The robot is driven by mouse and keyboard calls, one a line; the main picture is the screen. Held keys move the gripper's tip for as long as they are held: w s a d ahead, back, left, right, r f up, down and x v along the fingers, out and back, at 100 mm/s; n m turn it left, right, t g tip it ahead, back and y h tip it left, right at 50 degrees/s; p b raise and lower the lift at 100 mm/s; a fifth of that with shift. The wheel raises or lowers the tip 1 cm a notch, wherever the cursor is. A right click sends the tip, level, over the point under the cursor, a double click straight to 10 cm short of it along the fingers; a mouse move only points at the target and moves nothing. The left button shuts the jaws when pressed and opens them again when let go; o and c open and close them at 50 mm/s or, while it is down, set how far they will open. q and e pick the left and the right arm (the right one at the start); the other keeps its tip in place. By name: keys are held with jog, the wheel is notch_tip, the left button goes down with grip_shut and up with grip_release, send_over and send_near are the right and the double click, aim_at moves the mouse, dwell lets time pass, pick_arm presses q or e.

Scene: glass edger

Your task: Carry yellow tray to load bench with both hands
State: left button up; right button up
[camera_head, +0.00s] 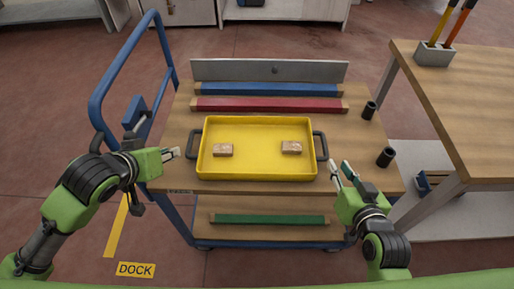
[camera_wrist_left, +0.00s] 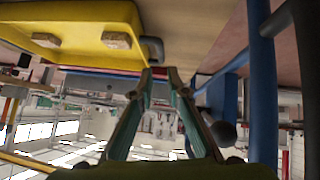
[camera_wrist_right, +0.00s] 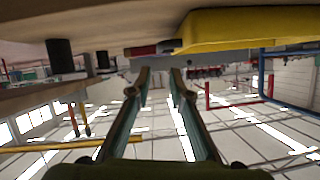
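The yellow tray (camera_head: 257,172) lies flat on the wooden cart top, with two small brown blocks (camera_head: 223,150) (camera_head: 291,147) in it. It has a dark handle at its left end (camera_head: 194,145) and another at its right end (camera_head: 321,146). My left gripper (camera_head: 174,153) is open and empty, just left of the left handle and apart from it. In the left wrist view that handle (camera_wrist_left: 153,50) shows just beyond the fingertips (camera_wrist_left: 160,75). My right gripper (camera_head: 342,170) is open and empty, to the lower right of the right handle. The right wrist view shows empty fingers (camera_wrist_right: 160,77).
A wooden bench (camera_head: 470,110) stands on the right with a tool holder (camera_head: 434,54). The cart has a blue push frame (camera_head: 125,65) on the left. Blue (camera_head: 265,89) and red (camera_head: 265,104) bars lie behind the tray; two dark cylinders (camera_head: 369,110) (camera_head: 386,157) stand right.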

aim_at(188, 146)
pick_arm(q)
jog(key=shift+w, duration=0.1)
pick_arm(e)
jog(key=shift+w, duration=0.1)
